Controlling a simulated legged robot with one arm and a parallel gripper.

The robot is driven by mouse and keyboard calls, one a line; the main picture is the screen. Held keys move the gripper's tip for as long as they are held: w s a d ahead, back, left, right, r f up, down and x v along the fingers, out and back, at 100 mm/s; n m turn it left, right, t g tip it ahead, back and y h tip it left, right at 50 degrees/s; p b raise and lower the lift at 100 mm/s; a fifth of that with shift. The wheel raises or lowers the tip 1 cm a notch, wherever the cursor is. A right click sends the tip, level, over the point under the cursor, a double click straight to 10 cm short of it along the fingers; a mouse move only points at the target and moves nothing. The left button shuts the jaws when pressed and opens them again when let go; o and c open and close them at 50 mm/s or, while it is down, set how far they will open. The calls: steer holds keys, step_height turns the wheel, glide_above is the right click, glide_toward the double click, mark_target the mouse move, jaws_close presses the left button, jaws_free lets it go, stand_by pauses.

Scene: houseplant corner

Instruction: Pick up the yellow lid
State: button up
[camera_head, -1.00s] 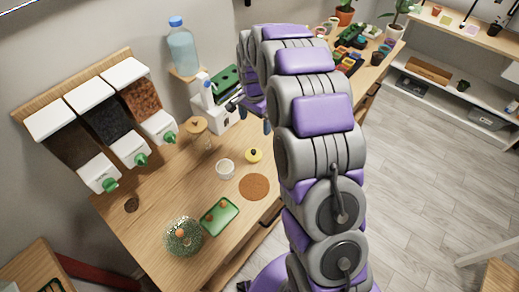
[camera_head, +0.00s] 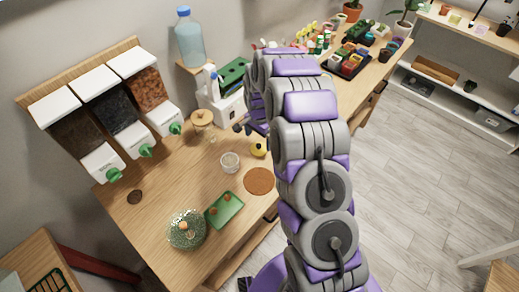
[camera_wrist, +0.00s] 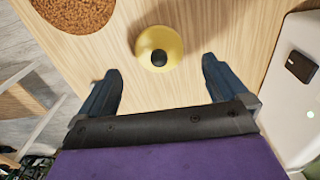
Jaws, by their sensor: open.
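The yellow lid (camera_wrist: 172,36) is a round disc with a black knob, lying on the wooden table in the wrist view. My gripper (camera_wrist: 160,78) is open and empty. Its two dark fingers are spread on either side below the lid, and the lid is beyond the fingertips, not between them. In the head view my gripper is mostly hidden behind the arm.
A round cork mat (camera_head: 259,181) lies near the lid. A green tray (camera_head: 223,208) and a glass terrarium (camera_head: 186,230) stand nearer the front. A jar with a wooden lid (camera_head: 202,124) and a white machine (camera_head: 222,104) stand behind. Bare table (camera_wrist: 250,30) surrounds the lid.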

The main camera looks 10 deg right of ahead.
mark_target(259, 144)
steer(key=f, duration=0.4)
steer(key=shift+s+a+f+b, duration=0.1)
steer(key=shift+a+f+b, duration=0.2)
steer(key=shift+f+b, duration=0.1)
steer(key=shift+d, duration=0.5)
steer(key=shift+c, duration=0.7)
steer(key=shift+a, duration=0.4)
steer(key=c, duration=0.4)
steer(key=shift+a, duration=0.1)
steer(key=c, duration=0.3)
steer(key=shift+c, duration=1)
steer(key=shift+d, duration=0.4)
